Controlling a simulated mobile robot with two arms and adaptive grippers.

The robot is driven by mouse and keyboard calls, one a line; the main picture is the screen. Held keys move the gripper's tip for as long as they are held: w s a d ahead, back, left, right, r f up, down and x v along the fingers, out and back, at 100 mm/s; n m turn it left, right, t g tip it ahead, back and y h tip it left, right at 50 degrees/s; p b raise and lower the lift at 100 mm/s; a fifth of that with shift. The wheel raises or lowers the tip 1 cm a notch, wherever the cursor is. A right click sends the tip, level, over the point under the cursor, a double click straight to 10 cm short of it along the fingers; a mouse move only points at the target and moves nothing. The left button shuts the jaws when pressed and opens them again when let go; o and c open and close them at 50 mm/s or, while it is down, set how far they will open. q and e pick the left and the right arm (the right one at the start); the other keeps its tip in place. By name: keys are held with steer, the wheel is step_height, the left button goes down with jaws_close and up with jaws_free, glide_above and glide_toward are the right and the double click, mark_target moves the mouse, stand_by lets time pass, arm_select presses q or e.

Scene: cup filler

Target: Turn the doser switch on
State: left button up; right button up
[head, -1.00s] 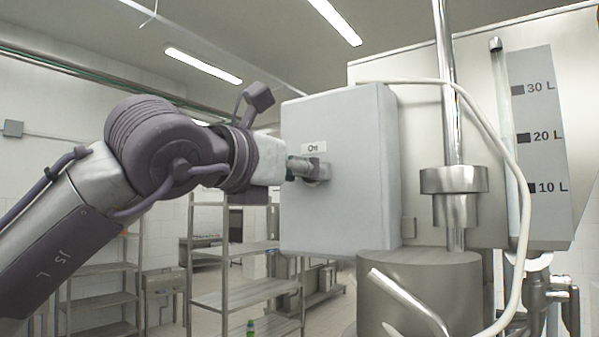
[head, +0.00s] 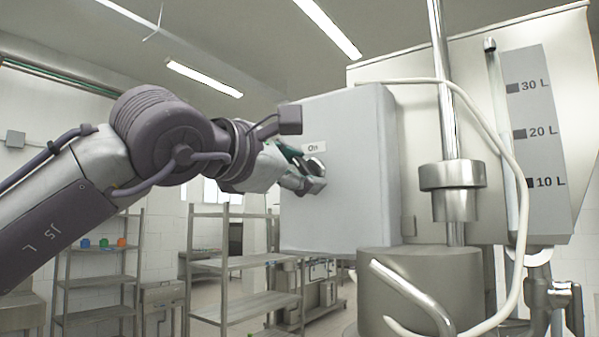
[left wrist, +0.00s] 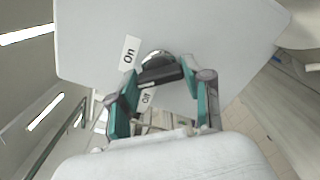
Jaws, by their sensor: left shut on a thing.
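The doser switch (head: 316,167) is a round metal knob on the front face of the light grey control box (head: 345,215). An "On" label (head: 314,147) sits just above it. In the left wrist view the switch (left wrist: 158,66) shows a dark handle, with the "On" label (left wrist: 130,52) at its upper left and an "Off" label (left wrist: 147,97) below it. My left gripper (head: 304,178) is at the switch, shut on it, its green-sided fingers on either side in the left wrist view. The exact finger contact is partly hidden. My right gripper is not in view.
Right of the box stand a metal column (head: 450,110), a steel cylinder (head: 425,290) and a hopper with a litre scale (head: 540,140). A pale hose (head: 512,165) loops down there. Metal shelves (head: 245,265) stand in the background below my left arm.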

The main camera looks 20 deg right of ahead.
arm_select(q)
steer(key=m, duration=0.4)
steer(key=shift+m, duration=0.3)
steer(key=shift+m+p, duration=0.3)
steer(key=shift+m, duration=1.2)
steer(key=o, duration=1.2)
steer(key=shift+c, duration=0.2)
steer(key=shift+s+a, duration=0.1)
steer(key=v, duration=1.1)
steer(key=shift+s+a, duration=0.25)
steer(key=shift+s, duration=0.05)
